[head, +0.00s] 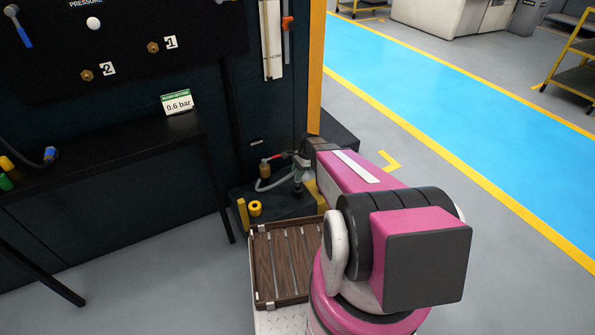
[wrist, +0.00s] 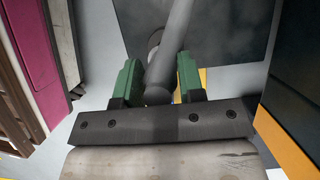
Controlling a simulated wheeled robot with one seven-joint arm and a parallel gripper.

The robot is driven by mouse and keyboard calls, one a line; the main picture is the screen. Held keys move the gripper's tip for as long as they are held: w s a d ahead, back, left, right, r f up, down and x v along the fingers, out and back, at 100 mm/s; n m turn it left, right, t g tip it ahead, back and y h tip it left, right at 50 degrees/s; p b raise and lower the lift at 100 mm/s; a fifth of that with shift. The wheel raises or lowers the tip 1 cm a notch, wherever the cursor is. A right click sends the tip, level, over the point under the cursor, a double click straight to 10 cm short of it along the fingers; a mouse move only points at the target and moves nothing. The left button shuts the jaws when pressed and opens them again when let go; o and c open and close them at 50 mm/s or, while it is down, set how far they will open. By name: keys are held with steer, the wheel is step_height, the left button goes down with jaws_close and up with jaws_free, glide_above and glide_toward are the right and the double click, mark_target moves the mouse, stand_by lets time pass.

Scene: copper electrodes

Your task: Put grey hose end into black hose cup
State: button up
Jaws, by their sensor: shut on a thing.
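My gripper (wrist: 159,62) has green fingers on either side of the grey hose end (wrist: 163,68) in the wrist view, and is shut on it. The hose runs up and away from between the fingers. In the head view my gripper (head: 301,163) is low beside the dark cabinet, and the grey hose (head: 268,185) curves left from it. A small dark upright piece (head: 297,189) shows just below the gripper; I cannot tell if it is the black hose cup. The hose tip is partly hidden by my gripper.
A slatted brown tray (head: 282,262) lies in front. A black bench (head: 100,160) is at left.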

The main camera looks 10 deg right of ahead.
stand_by(0.5)
steer(key=shift+f, duration=2.9)
steer(key=o, duration=1.7)
steer(key=shift+d+r, duration=0.1)
steer(key=shift+r, duration=0.1)
steer(key=v, duration=0.9)
steer(key=shift+r, duration=0.3)
